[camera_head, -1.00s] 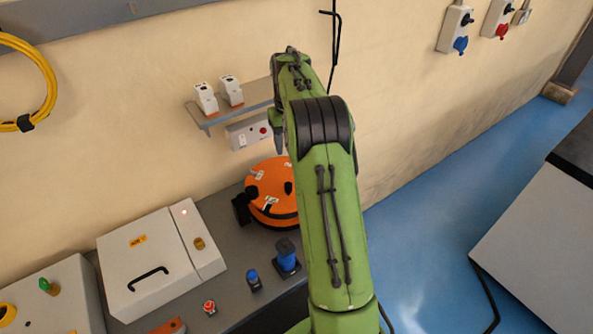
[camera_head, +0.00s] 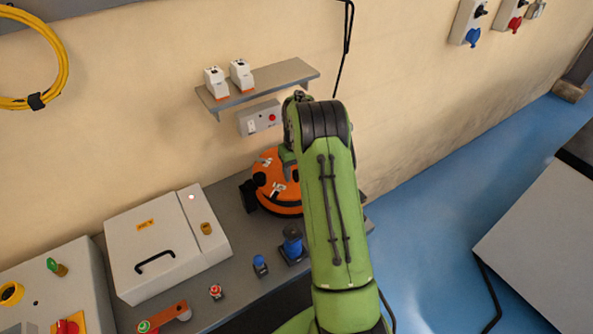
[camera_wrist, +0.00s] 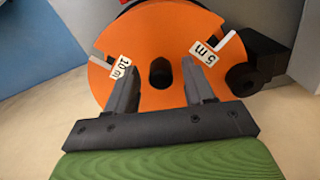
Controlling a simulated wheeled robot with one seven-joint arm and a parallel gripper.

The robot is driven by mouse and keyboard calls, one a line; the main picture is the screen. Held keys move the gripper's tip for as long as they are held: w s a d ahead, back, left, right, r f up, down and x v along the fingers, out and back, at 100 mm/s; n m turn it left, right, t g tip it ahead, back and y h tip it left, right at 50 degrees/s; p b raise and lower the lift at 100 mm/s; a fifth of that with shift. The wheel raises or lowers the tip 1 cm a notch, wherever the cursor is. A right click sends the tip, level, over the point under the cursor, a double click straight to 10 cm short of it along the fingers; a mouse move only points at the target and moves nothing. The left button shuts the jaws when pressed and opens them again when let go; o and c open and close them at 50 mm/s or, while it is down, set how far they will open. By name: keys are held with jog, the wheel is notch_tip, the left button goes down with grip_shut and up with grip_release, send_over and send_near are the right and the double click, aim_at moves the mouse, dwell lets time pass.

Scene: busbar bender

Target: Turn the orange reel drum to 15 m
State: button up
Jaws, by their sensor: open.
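The orange reel drum (camera_head: 268,194) sits on the grey bench against the wall, its right side hidden behind my arm. In the wrist view its orange face (camera_wrist: 158,32) fills the upper middle, with a dark slot (camera_wrist: 160,73) at its centre. A "10 m" label (camera_wrist: 120,67) is left of the slot and a "5 m" label (camera_wrist: 206,52) right of it; no 15 m label is readable. My gripper (camera_wrist: 158,66) is open, one finger on each side of the slot, over the drum face. I cannot tell whether the fingers touch it. My arm hides the fingers in the head view.
A black bracket (camera_wrist: 258,66) stands beside the drum. A shelf (camera_head: 285,76) and a small switch box (camera_head: 260,118) are on the wall above. A blue connector (camera_head: 292,243), a grey lidded box (camera_head: 155,250) and a control panel (camera_head: 40,290) occupy the bench.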

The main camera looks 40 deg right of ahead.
aim_at(273, 174)
grip_shut()
jog(key=shift+a, duration=0.15)
dwell(0.4)
jog(key=a+m, duration=0.1)
jog(key=m, duration=0.1)
jog(key=w+a+m+b, duration=0.1)
jog(key=m, duration=0.2)
jog(key=w+a+m, duration=0.1)
jog(key=m, duration=0.3)
jog(key=shift+w+a, duration=0.2)
jog(key=shift+w, duration=0.1)
jog(key=w+m, duration=0.1)
jog(key=m, duration=0.1)
jog(key=w+m, duration=0.1)
jog(key=m, duration=0.1)
jog(key=shift+a+r+m, duration=0.1)
jog(key=shift+a+m, duration=0.2)
jog(key=shift+a, duration=0.1)
jog(key=shift+w+m+p, duration=0.15)
jog(key=shift+w+m, duration=0.35)
jog(key=shift+m, duration=0.4)
jog(key=shift+w+m+p, duration=0.15)
jog(key=shift+w+m, duration=0.3)
jog(key=shift+m, duration=0.45)
